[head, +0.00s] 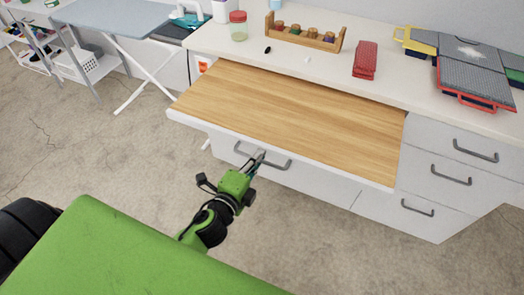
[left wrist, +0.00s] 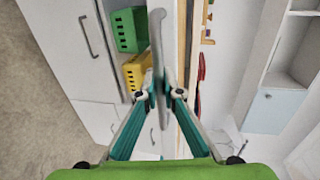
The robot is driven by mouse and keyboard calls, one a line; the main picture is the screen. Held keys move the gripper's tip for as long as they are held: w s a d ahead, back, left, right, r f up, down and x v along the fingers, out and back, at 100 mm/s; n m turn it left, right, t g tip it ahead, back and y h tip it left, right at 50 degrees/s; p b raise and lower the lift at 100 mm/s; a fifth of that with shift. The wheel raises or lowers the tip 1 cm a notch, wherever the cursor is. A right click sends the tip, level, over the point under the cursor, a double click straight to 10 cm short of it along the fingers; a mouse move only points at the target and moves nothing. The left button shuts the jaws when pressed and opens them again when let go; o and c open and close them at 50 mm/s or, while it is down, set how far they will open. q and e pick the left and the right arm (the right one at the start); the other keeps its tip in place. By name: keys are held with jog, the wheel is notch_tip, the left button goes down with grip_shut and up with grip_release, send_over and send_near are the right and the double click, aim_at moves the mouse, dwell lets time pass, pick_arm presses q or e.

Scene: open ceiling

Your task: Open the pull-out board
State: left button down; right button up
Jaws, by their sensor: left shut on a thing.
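The pull-out board (head: 300,110) has a light wood top and a white front edge. It stands well out from under the white countertop in the head view. A grey bar handle (head: 276,163) shows just below its front edge. My left gripper (head: 259,157) is shut on this handle near its middle. The fingers hide part of the handle. My right gripper is not in view.
White drawers (head: 440,175) with grey handles stand right of the board. The countertop (head: 330,70) holds a jar (head: 238,26), a wooden rack (head: 305,36), a red stapler (head: 365,60) and a grey case (head: 475,70). Concrete floor in front is clear. Green (left wrist: 126,30) and yellow (left wrist: 137,70) bins show near the handle.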

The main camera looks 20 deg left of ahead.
pick_arm(q)
jog(key=shift+s, duration=0.1)
jog(key=c, duration=2.5)
grip_release()
jog(key=shift+s, duration=0.1)
jog(key=v, duration=1.1)
jog(key=shift+s, duration=0.35)
